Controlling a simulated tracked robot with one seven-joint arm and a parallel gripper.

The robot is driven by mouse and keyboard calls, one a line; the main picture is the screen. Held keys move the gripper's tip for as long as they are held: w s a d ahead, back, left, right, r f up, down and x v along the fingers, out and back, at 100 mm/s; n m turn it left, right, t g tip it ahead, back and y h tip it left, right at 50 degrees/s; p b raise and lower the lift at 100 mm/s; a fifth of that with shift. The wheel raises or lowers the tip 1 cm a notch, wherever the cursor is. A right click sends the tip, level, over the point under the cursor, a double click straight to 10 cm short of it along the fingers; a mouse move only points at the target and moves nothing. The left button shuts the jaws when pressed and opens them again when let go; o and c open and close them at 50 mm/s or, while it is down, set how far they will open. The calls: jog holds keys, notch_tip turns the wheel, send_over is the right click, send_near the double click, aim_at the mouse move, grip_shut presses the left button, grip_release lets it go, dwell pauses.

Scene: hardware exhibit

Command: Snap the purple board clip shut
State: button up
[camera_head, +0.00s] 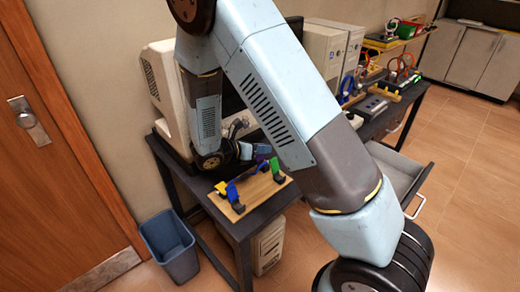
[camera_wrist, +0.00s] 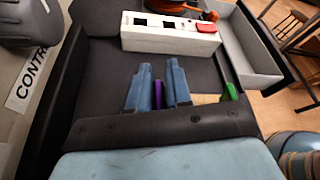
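The purple clip (camera_wrist: 158,94) shows in the wrist view as a narrow upright strip in the gap between my two blue fingers. In the head view a small bit of the purple clip (camera_head: 263,165) shows near the far edge of the wooden board (camera_head: 262,196). My gripper (camera_wrist: 159,72) is partly open, with a finger on either side of the purple clip. I cannot tell whether either finger touches it. The clip's lower part is hidden behind my gripper's body. In the head view my gripper (camera_head: 254,151) is just beyond the board, partly hidden by my arm.
The board also bears a green clip (camera_wrist: 231,91), a blue clip (camera_head: 232,194) and a yellow clip (camera_head: 221,187). A white power strip (camera_wrist: 170,32) lies ahead on the dark desk. An open drawer (camera_head: 395,172) juts out at the right. A blue bin (camera_head: 168,245) stands below.

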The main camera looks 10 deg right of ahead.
grip_shut()
jog(key=shift+a, duration=0.2)
jog(key=shift+d, duration=0.1)
jog(key=shift+s, duration=0.1)
jog(key=shift+d+m, duration=0.15)
jog(key=shift+m, duration=0.15)
jog(key=shift+s+d+r+m+t+y, duration=0.1)
jog(key=shift+s+d+m+t+y, duration=0.1)
jog(key=shift+s+m+t+y, duration=0.3)
jog(key=shift+s+d+r+m+t+y, duration=0.1)
jog(key=shift+d+m+t+y, duration=0.15)
jog(key=shift+m, duration=0.45)
jog(key=shift+s+d+f+m+t+y, duration=0.1)
jog(key=shift+s+d+m+t+y, duration=0.15)
jog(key=shift+m+t, duration=0.45)
jog(key=shift+s+d+f+m+t+y, duration=0.1)
jog(key=shift+s+m+t+y, duration=0.25)
jog(key=shift+m, duration=0.55)
jog(key=shift+w, duration=0.1)
